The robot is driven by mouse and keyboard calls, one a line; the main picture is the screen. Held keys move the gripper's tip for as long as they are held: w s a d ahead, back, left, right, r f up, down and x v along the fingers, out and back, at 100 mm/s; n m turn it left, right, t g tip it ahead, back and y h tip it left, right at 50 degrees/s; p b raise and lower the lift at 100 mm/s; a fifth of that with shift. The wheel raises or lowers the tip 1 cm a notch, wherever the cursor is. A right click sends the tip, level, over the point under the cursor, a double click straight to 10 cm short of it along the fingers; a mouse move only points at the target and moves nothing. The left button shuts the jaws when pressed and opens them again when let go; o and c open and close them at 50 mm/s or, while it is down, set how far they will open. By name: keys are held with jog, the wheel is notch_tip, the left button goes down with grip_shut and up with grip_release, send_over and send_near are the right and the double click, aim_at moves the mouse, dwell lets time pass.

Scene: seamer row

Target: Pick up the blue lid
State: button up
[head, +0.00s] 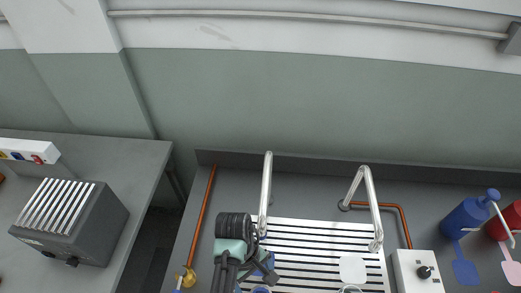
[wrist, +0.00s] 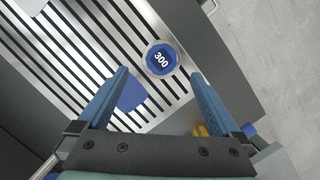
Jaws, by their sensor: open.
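A round blue piece marked 300 with a pale rim (wrist: 161,60) lies on the slatted rack in the wrist view. A flat, angular blue piece (wrist: 131,96) lies close to it, partly hidden by my left finger. I cannot tell for sure which one is the blue lid. My gripper (wrist: 159,75) is open and empty, its fingertips on either side of the round piece in the picture. In the head view my arm hides part of the blue pieces; the round one (head: 262,289) shows at the bottom edge.
The slatted rack (head: 318,235) has two pale curved pipes (head: 266,190) (head: 373,205) above it. A white square piece (head: 352,270) lies on it. A white control box (head: 418,272) and blue and red bottles (head: 466,220) (head: 508,220) stand at right. A copper pipe (head: 201,225) runs at left.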

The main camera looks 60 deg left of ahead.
aim_at(259, 292)
jog(key=p+x, duration=0.1)
jog(key=x, duration=0.4)
jog(key=shift+s+d, duration=0.1)
jog(key=shift+s, duration=0.05)
jog(key=shift+r, duration=0.1)
jog(key=c, duration=1.2)
jog(key=shift+r, duration=0.1)
